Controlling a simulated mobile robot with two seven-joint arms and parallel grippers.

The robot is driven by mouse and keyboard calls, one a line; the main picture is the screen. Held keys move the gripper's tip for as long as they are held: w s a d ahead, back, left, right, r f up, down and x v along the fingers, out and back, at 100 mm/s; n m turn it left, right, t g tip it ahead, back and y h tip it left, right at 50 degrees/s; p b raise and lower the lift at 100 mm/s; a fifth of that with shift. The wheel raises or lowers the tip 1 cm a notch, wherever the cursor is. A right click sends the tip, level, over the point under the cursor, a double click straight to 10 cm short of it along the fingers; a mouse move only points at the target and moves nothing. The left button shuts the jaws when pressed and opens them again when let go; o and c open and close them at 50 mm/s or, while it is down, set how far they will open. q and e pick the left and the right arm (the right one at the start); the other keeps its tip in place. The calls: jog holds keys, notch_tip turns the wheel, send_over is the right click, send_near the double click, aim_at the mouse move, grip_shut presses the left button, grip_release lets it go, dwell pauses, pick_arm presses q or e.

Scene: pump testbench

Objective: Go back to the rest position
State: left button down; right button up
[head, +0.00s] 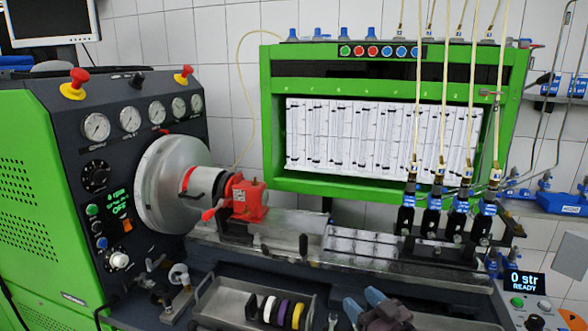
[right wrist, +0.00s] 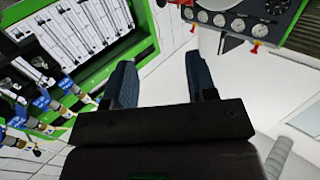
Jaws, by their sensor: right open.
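My right gripper (head: 363,302) is at the bottom edge of the head view, right of centre. Its two blue-grey fingers are apart with nothing between them. In the right wrist view the open fingers (right wrist: 160,75) point up over a pale, empty background. The gripper is in front of the bench rail and touches nothing that I can see. My left gripper is not in view.
The green test bench has a gauge panel (head: 142,112), a round silver chuck (head: 160,185) and a red pump part (head: 247,199). Several injectors (head: 433,218) stand on the rail at right. A tray (head: 222,298) with coloured rings lies left of my gripper.

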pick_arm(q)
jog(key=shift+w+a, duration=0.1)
pick_arm(e)
jog(key=s+d+f+m+g+h, duration=0.2)
jog(key=s+d+f+h, duration=0.2)
jog(key=s+f, duration=0.6)
jog(key=s+d+f+m+g+h, duration=0.2)
jog(key=s+d+f+h, duration=0.3)
jog(key=s+d+f, duration=0.4)
jog(key=s+f, duration=0.2)
jog(key=s, duration=0.4)
jog(key=shift+d+m, duration=0.15)
jog(key=shift+m, duration=0.15)
